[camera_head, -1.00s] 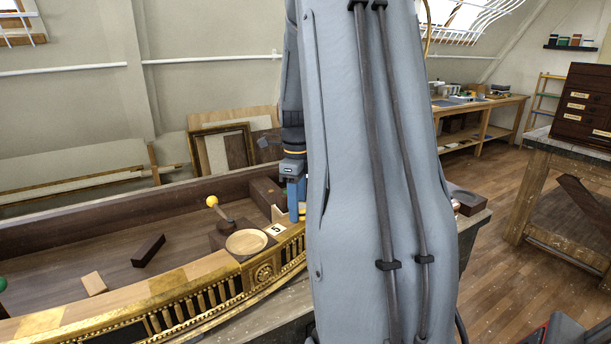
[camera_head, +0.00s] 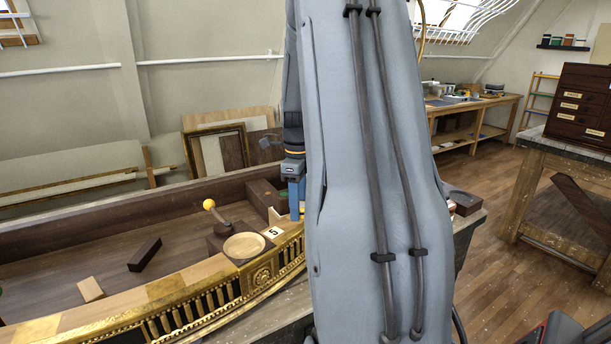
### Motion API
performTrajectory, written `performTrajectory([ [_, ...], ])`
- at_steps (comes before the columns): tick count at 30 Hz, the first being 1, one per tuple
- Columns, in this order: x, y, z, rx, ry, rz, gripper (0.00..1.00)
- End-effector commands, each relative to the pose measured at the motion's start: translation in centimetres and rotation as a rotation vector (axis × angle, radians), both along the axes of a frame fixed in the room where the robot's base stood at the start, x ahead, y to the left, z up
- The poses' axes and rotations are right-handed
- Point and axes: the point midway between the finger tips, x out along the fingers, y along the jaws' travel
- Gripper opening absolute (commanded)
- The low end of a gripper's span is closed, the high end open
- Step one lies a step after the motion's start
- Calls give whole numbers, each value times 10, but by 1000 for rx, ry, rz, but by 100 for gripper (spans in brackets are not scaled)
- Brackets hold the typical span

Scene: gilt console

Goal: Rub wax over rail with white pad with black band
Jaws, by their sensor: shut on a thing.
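The rail (camera_head: 205,277) is a curved gilt front with carved balusters and bare wood stretches along its top, running from lower left to the middle. My gripper (camera_head: 295,206) shows only in part as blue metal at the rail's right end, beside my big grey arm. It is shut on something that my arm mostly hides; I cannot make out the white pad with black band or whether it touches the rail. A round pale-yellow dish (camera_head: 243,246), possibly the wax, sits on a dark block left of the gripper.
A dark knob-handled tool with a yellow ball (camera_head: 209,204) stands behind the dish. A dark block (camera_head: 145,254) and a pale block (camera_head: 90,289) lie in the wooden tray. My arm hides the rail's right side.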

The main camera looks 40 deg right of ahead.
Motion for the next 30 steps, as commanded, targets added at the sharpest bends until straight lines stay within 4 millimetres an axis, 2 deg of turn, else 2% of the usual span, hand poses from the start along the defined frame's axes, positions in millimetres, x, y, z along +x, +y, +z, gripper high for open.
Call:
performTrajectory([
  [12, 5, -17, 0, 1, 2, 14, 16],
  [30, 3, 18, 0, 1, 1, 13, 16],
])
